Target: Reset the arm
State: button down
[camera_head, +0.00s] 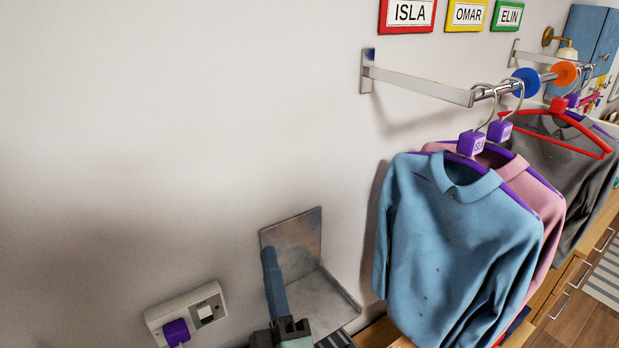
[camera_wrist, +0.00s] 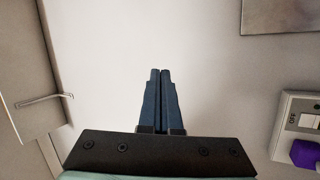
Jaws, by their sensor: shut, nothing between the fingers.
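My gripper (camera_wrist: 160,75) shows in the wrist view with its two dark blue fingers side by side, pressed together with nothing between them. In the head view my gripper (camera_head: 270,252) is at the bottom centre, pointing up, in front of a grey metal plate or bracket (camera_head: 292,239). My arm below it is mostly cut off by the lower edge of the picture.
A wall socket (camera_head: 187,311) with a purple plug is left of my gripper. A blue shirt (camera_head: 450,250) and other garments hang from a metal rail (camera_head: 425,87) on the right. A cabinet (camera_wrist: 25,75) with a handle stands left in the wrist view. The wall at upper left is bare.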

jog(key=s+d+r+m+t+h, duration=0.1)
jog(key=d+r+m+h, duration=0.3)
jog(key=r, duration=0.5)
jog(key=s+d+r+m+t+h, duration=0.1)
jog(key=r+m+t+h, duration=0.15)
jog(key=r+m, duration=0.45)
jog(key=s+d+r+m+t+h, duration=0.1)
jog(key=s+d+r+m+h, duration=0.2)
jog(key=r, duration=0.7)
jog(key=s+a+r+m+y, duration=0.1)
jog(key=s+r+m, duration=0.1)
jog(key=r, duration=0.3)
jog(key=s+a+r+m+y, duration=0.1)
jog(key=s+r+y, duration=0.1)
jog(key=s+r, duration=0.2)
jog(key=shift+s+a+r+m+t, duration=0.25)
jog(key=shift+r+m+t, duration=0.2)
jog(key=shift+r, duration=0.5)
